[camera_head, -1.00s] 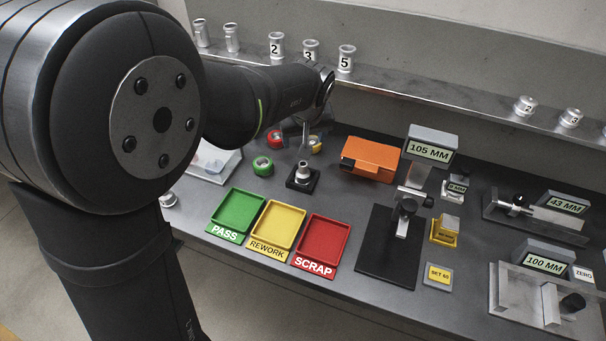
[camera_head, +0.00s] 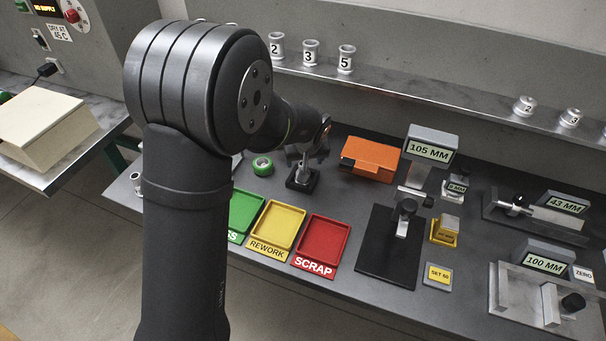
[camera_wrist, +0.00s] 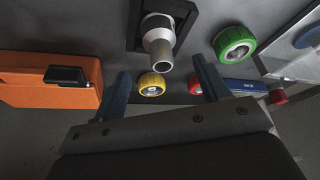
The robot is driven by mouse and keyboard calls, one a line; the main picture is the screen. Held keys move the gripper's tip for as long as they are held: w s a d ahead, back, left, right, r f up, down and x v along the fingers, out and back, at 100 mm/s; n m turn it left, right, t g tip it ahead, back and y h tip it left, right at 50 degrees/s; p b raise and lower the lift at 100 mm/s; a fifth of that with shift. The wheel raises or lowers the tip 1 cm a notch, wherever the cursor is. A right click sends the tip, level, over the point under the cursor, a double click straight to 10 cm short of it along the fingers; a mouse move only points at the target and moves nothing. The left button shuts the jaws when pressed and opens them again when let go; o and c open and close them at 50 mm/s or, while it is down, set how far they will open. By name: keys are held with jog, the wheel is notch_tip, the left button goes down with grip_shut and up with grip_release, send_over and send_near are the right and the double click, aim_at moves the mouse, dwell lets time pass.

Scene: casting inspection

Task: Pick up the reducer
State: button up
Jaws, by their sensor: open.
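A pale silver stepped reducer (camera_wrist: 158,40) stands on a dark square base at the top of the wrist view; the head view shows it (camera_head: 301,176) partly hidden by my arm. My gripper (camera_wrist: 163,80) is open, its two blue-grey fingers spread apart with nothing held. The reducer lies beyond the fingertips and roughly between their lines. In the head view my gripper (camera_head: 310,150) is close above the reducer, its fingers hard to make out.
An orange box (camera_head: 370,158) stands right of the base. Green (camera_wrist: 234,44) and yellow (camera_wrist: 151,84) rolls lie near it. Yellow (camera_head: 276,228) and red (camera_head: 322,241) trays are in front, the green tray partly behind my arm. Numbered silver parts (camera_head: 346,58) stand on the back shelf.

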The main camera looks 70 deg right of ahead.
jog(key=shift+a+x, duration=0.15)
jog(key=shift+x, duration=1)
jog(key=shift+a+x, duration=0.15)
jog(key=shift+x, duration=1.05)
jog(key=shift+f, duration=0.1)
jog(key=c, duration=1.3)
